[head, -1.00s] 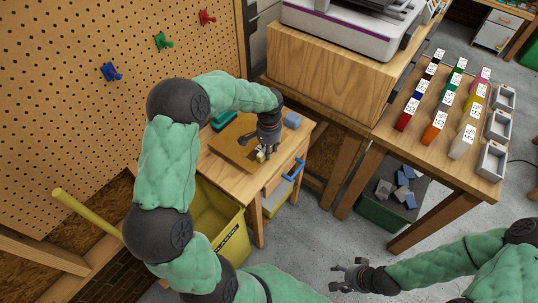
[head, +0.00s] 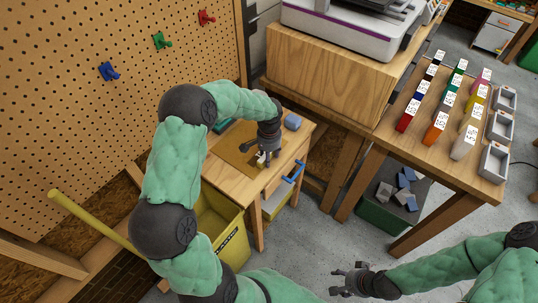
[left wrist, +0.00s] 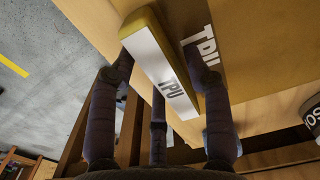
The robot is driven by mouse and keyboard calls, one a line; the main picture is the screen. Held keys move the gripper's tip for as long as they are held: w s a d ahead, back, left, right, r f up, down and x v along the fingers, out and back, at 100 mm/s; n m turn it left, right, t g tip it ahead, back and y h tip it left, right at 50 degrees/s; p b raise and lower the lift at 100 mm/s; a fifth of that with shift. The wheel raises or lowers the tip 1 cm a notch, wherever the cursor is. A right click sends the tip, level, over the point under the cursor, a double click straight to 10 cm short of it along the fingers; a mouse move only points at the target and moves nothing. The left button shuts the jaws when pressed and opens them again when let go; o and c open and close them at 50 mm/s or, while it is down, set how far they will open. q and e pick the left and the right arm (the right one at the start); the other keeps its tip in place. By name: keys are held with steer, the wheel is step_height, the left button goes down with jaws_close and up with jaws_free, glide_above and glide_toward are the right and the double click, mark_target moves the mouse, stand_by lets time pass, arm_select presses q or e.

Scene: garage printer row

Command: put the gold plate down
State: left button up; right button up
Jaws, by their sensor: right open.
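The gold plate (head: 232,150) is a flat sheet over the small wooden table in the head view, with a small yellow labelled block at its front edge. In the left wrist view the yellow block (left wrist: 165,70) has a white label reading TPU, and the plate's gold surface (left wrist: 255,75) spreads behind it. My left gripper (head: 265,158) is at the plate's front edge. Its fingers (left wrist: 160,65) are on both sides of the yellow block and look closed on it. Whether the plate touches the table is unclear. My right gripper (head: 345,281) is open and empty above the floor.
A teal object is partly hidden behind the plate. The table has a blue-handled drawer (head: 290,172). A yellow bin (head: 222,228) stands in front. The printer bench (head: 325,85) is close on the right.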

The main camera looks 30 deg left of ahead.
arm_select(q)
steer(key=shift+r, duration=0.1)
step_height(320, 180, up, 12)
steer(key=p, duration=0.3)
steer(key=s+d+f+h, duration=0.1)
steer(key=s+d+f, duration=0.3)
steer(key=d+f, duration=0.2)
steer(key=s+d+f+n+h, duration=0.1)
steer(key=s+d+f, duration=0.3)
steer(key=d+f, duration=0.3)
steer(key=s+d+f+h, duration=0.2)
steer(key=s+d+f, duration=0.2)
steer(key=f, duration=0.5)
steer(key=d, duration=0.2)
steer(key=shift+d+f+n, duration=0.3)
steer(key=shift+d+n, duration=0.05)
steer(key=shift+n, duration=0.05)
steer(key=shift+o, duration=0.5)
steer(key=s+d+f+n, duration=0.1)
steer(key=s+d+f, duration=0.2)
steer(key=s, duration=0.5)
steer(key=shift+s+d+f, duration=0.15)
steer(key=shift+s+n, duration=0.25)
steer(key=shift+n, duration=0.05)
